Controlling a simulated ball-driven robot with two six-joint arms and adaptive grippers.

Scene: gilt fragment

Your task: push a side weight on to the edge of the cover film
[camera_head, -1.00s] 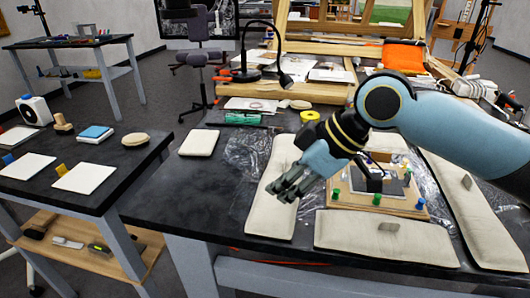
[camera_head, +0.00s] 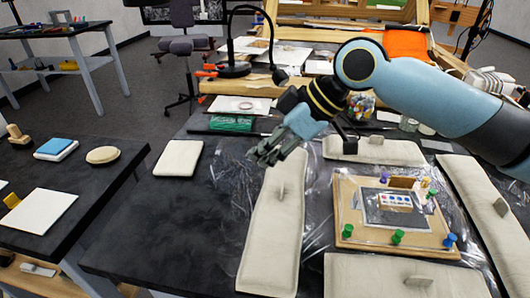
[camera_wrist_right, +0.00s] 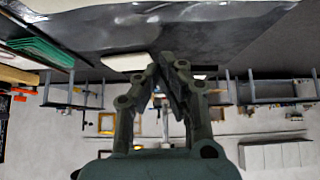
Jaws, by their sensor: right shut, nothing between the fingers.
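A long cream side weight (camera_head: 270,240) with a small grey tab lies left of the wooden board (camera_head: 400,240). Other such weights lie at the far side (camera_head: 385,151), the right (camera_head: 480,195) and the near side (camera_head: 375,275). The clear, wrinkled cover film (camera_head: 235,170) lies across the board and shows beyond the left weight's outer edge. My right gripper (camera_head: 265,155) is shut and empty over the far end of the left weight; contact cannot be told. Its closed fingers also show in the right wrist view (camera_wrist_right: 168,65). My left gripper is not in view.
Colored pegs (camera_head: 398,237) stand on the board around a dark plate with a color card. The dark tabletop left of the film is bare.

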